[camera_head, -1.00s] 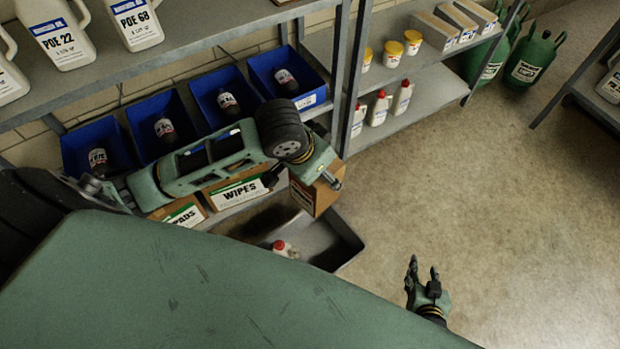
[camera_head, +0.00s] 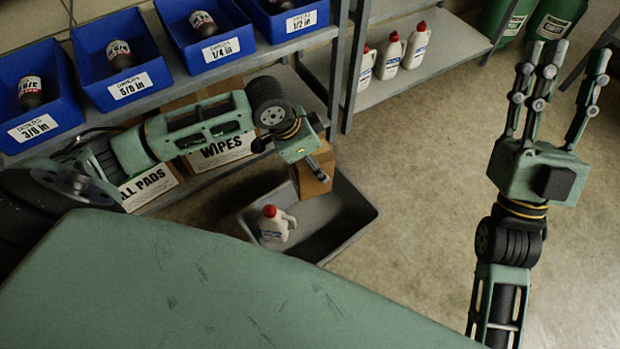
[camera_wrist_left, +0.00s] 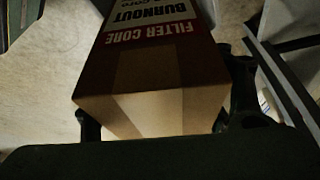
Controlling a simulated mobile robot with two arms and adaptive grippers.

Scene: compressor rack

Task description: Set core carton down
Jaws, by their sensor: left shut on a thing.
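In the head view the carton (camera_head: 315,184) is partly hidden behind my left gripper (camera_head: 310,160). My right gripper (camera_head: 556,88) is raised at the right, fingers up and apart, open and empty.
The grey tray (camera_head: 368,212) holds a white jug with a red cap (camera_head: 275,224). The shelf at left carries blue bins (camera_head: 120,60) above a WIPES box (camera_head: 222,148) and a PADS box (camera_head: 148,187). More red-capped jugs (camera_head: 390,52) stand at the back. The floor (camera_head: 420,150) right of the tray is clear.

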